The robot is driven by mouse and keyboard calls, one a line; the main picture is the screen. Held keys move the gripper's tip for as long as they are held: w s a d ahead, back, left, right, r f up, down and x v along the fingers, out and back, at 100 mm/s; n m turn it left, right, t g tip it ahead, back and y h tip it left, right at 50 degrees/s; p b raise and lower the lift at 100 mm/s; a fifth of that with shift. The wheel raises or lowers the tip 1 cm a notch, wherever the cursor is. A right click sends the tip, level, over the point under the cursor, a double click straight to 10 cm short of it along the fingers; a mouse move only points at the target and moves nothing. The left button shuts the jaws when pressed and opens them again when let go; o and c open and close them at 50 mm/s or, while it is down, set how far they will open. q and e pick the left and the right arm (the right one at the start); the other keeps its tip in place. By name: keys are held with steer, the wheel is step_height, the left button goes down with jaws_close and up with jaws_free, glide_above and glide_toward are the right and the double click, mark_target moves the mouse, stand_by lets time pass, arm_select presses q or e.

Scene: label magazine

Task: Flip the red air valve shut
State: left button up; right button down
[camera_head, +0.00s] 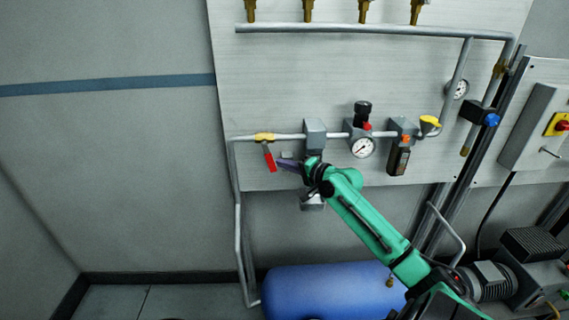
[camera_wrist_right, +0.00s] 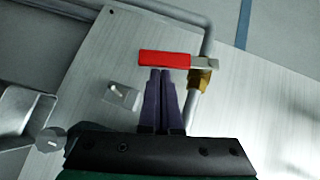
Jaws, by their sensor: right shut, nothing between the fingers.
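The red valve handle (camera_head: 269,159) hangs down and slightly to the right from the brass valve (camera_head: 264,137) on the grey pipe at the left of the panel. In the right wrist view the red handle (camera_wrist_right: 164,59) lies across the picture, with the brass valve body (camera_wrist_right: 199,79) at its right end. My right gripper (camera_head: 281,161) is shut and empty, just right of the handle in the head view. In the wrist view its fingertips (camera_wrist_right: 160,70) are at the handle's edge; I cannot tell whether they touch it. My left gripper is not in view.
Right of the valve, the pipe carries a grey block (camera_head: 315,133), a pressure gauge (camera_head: 362,147) and a dark bottle-like unit (camera_head: 399,158). A small grey fitting (camera_wrist_right: 122,97) sits near my fingers. A blue tank (camera_head: 330,292) lies below.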

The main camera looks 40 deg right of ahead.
steer(key=f+m+t+b, duration=0.1)
steer(key=b, duration=0.1)
steer(key=a+f+b, duration=0.1)
steer(key=shift+w+m+t+b, duration=0.35)
steer(key=shift+m+t, duration=0.05)
steer(key=shift+w+a+t+y+b, duration=0.15)
steer(key=shift+a+t+y+b, duration=0.1)
steer(key=shift+t+y+b, duration=0.05)
steer(key=shift+r+m, duration=0.2)
steer(key=shift+m, duration=0.1)
steer(key=shift+r, duration=0.1)
